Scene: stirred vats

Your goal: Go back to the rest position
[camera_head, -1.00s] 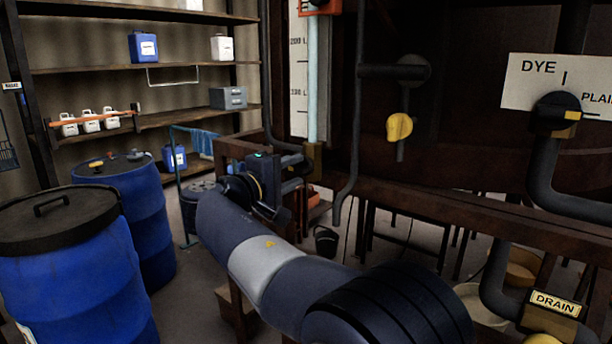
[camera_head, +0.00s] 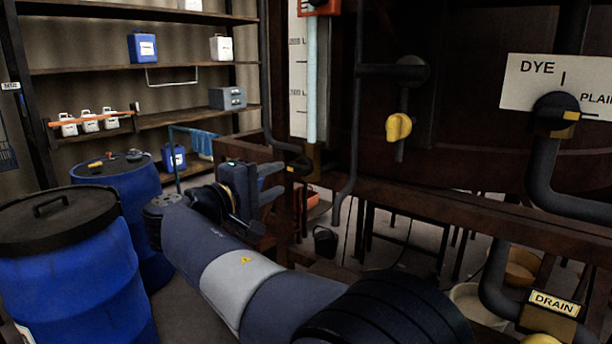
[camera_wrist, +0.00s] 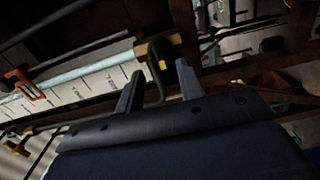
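My gripper (camera_head: 279,181) is in the middle of the head view, at the end of my raised arm, in front of the brown frame of the vat. Its two fingers are apart, with nothing held between them. In the wrist view my gripper (camera_wrist: 159,67) also shows open. A dark curved pipe end with a brass-coloured fitting (camera_wrist: 160,47) shows beyond and between the fingertips. From these frames I cannot tell exactly how far it is from them.
Blue drums (camera_head: 68,270) stand at the left, near my arm. Shelves (camera_head: 150,68) with jugs line the back wall. The vat's beam (camera_head: 450,208), a yellow-handled valve (camera_head: 398,127) and the DYE selector (camera_head: 556,113) are at the right. A black bucket (camera_head: 325,241) stands on the floor.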

